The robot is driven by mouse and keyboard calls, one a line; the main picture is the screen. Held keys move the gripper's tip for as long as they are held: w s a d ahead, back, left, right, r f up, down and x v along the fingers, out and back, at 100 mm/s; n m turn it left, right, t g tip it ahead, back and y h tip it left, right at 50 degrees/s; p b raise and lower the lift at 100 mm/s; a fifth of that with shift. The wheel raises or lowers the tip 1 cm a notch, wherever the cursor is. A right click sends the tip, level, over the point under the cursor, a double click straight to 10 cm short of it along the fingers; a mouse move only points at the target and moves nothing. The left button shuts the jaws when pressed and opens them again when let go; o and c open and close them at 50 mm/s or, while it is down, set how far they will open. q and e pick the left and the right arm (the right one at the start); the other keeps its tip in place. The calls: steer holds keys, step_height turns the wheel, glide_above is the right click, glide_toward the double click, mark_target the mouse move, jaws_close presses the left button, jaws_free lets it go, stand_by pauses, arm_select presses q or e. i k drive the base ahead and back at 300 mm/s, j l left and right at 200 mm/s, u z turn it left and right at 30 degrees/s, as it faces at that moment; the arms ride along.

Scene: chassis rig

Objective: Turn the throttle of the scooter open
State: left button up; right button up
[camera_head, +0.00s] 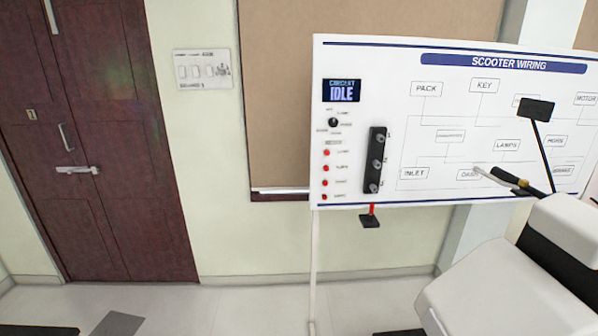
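The scooter (500,285) stands at the lower right, with a white body and a black front panel, cut off by the picture's right and bottom edges. One handlebar end (505,178) sticks out to the left, with a dark grip and a thin lever. A black mirror (536,109) stands on a stalk above it. I cannot tell whether this bar end carries the throttle; the rest of the handlebar is out of the picture to the right. Neither of my grippers shows in the head view.
A white "SCOOTER WIRING" board (400,140) stands behind the scooter, its display (342,91) reading "CIRCUIT IDLE". It carries a knob, red buttons and a black strip (377,160). A brown door (100,150) is at left. The floor (240,305) left of the scooter is mostly clear.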

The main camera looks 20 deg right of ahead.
mark_target(499, 173)
steer(key=i+z, duration=0.3)
steer(key=z, duration=0.15)
steer(key=i+z, duration=0.25)
steer(key=z, duration=0.15)
steer(key=i+j+z, duration=0.2)
steer(key=z, duration=0.25)
steer(key=i+j+z, duration=0.25)
steer(key=z, duration=0.2)
steer(key=i+j+z, duration=0.25)
steer(key=z, duration=0.2)
steer(key=i+j+z, duration=0.1)
steer(key=j+z, duration=0.3)
